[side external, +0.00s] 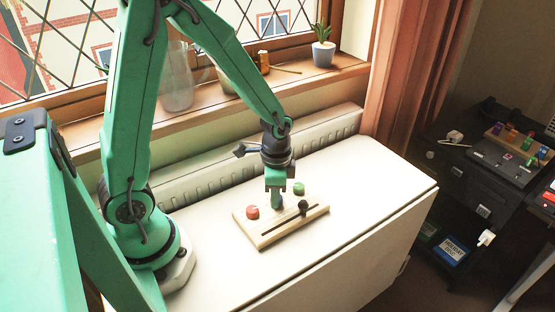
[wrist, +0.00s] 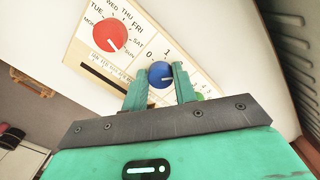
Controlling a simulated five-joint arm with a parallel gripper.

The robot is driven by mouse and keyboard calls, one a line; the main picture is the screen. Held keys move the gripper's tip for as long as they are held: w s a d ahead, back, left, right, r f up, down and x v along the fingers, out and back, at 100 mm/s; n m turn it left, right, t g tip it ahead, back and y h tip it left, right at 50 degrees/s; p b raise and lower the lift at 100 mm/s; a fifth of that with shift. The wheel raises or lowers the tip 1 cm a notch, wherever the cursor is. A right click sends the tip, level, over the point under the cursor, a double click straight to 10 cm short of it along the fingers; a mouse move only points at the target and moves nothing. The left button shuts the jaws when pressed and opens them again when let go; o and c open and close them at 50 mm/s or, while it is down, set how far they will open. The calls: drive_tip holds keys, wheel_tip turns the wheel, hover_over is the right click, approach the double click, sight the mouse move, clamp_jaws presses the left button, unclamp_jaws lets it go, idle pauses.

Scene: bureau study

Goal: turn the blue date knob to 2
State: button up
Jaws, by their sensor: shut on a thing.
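My gripper (side external: 276,204) points down over the wooden board (side external: 262,242) and is shut on the blue date knob (wrist: 160,74). In the wrist view, the gripper's (wrist: 160,82) two green fingers stand on either side of this round knob. The numbers 0 and 1 show on the panel around it, at its left and above it. A short white mark shows on the knob, but I cannot tell exactly which number it points to. The 2 is not readable. In the side view the gripper hides the blue knob.
A red weekday knob (wrist: 106,36) sits beside it, its mark towards SUN. A green knob (side external: 298,188) and a black slider knob (side external: 304,208) are also on the board. The white table (side external: 365,200) is clear around it. A radiator (side external: 200,172) stands behind.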

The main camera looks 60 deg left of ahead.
drive_tip(key=shift+n, duration=1.1)
drive_tip(key=o, duration=1)
drive_tip(key=shift+r, duration=3.9)
